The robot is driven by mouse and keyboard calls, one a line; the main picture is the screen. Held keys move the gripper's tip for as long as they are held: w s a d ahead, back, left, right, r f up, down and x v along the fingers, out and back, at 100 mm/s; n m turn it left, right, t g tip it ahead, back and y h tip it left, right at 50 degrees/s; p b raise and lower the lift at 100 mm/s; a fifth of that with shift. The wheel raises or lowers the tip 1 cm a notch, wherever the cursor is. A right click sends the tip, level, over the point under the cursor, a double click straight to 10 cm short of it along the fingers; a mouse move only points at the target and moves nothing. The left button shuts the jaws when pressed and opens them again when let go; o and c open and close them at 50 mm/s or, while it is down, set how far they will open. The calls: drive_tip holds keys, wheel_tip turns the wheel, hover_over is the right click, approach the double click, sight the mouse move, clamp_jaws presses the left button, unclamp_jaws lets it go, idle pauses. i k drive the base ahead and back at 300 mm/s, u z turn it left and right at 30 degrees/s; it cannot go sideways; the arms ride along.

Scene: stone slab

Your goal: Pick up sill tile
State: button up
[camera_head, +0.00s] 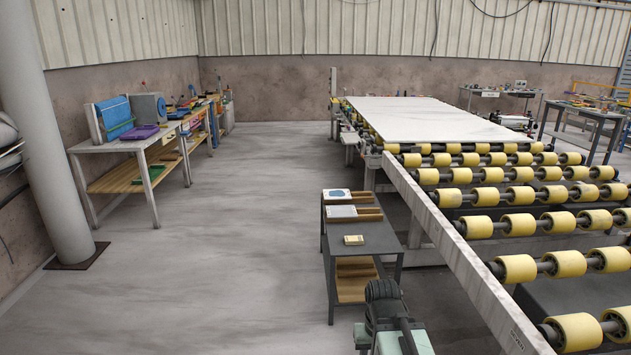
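A low dark grey side table (378,241) stands left of the roller line, with small items on its top. A small pale yellowish piece (354,240) with a darker mark lies flat near its front. Behind it are two flat pieces on brown wooden bases, a grey-topped one (342,212) and a white one with a blue patch (339,195). I cannot tell for sure which is the sill tile. My gripper (383,291) seems to be the dark, ribbed end of my arm at the bottom centre, in front of the table and apart from these pieces; its fingers cannot be made out.
A roller conveyor with yellow rollers (518,224) fills the right side, bearing a large white slab (415,117) farther back. Its long pale side rail (455,245) runs close beside the side table. A workbench (117,146) lines the left wall. The floor (230,220) between is clear.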

sight(329, 195)
drive_tip(key=u, duration=0.25)
drive_tip(key=i, duration=2.05)
drive_tip(key=u, duration=0.65)
drive_tip(key=i, duration=3)
drive_tip(key=u, duration=0.25)
